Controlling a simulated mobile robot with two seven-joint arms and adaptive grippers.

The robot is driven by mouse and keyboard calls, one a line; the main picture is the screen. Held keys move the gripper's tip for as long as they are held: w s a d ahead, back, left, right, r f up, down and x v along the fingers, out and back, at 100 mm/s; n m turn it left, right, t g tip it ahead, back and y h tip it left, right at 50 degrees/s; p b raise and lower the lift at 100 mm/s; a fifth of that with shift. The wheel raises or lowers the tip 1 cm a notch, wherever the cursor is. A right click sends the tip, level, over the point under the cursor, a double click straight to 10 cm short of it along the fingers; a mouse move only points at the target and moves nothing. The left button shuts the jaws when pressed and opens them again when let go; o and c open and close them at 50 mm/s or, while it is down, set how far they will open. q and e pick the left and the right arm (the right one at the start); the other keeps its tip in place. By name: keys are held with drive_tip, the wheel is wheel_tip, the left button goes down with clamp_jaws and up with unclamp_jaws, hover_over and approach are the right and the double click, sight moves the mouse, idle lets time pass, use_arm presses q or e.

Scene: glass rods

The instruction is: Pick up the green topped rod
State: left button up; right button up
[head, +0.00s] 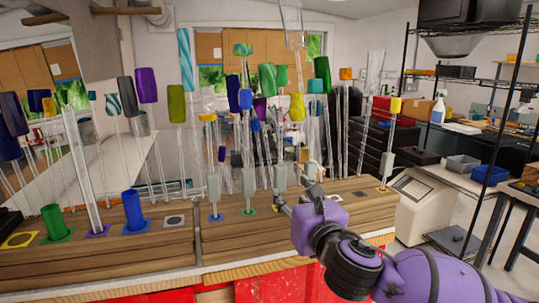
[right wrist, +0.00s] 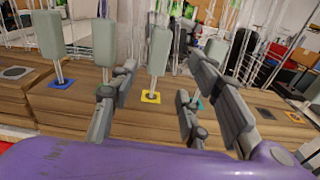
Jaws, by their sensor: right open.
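I cannot tell which is meant. My right gripper (head: 296,192) is open and empty low in front of the row of rods with grey-green blocks. In the right wrist view, its spread fingers (right wrist: 162,78) frame a grey-green block (right wrist: 158,50) above a yellow square base (right wrist: 151,97). No contact is visible. The rod tops are out of the right wrist view. My left gripper is not in view.
The wooden rack (head: 150,250) holds many close-set glass rods. Green (head: 55,222) and blue (head: 133,211) sockets stand at the left. Another block-bearing rod with a yellow top (head: 395,104) stands apart at the right. A white bin (head: 425,205) stands beyond the rack's right end.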

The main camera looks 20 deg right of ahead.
sight(282, 180)
drive_tip(key=shift+w+a+r, duration=0.1)
drive_tip(key=shift+w+r, duration=0.4)
drive_tip(key=w, duration=0.7)
drive_tip(key=shift+a+f, duration=0.1)
drive_tip(key=shift+a, duration=0.05)
drive_tip(key=shift+s, duration=0.1)
clamp_jaws()
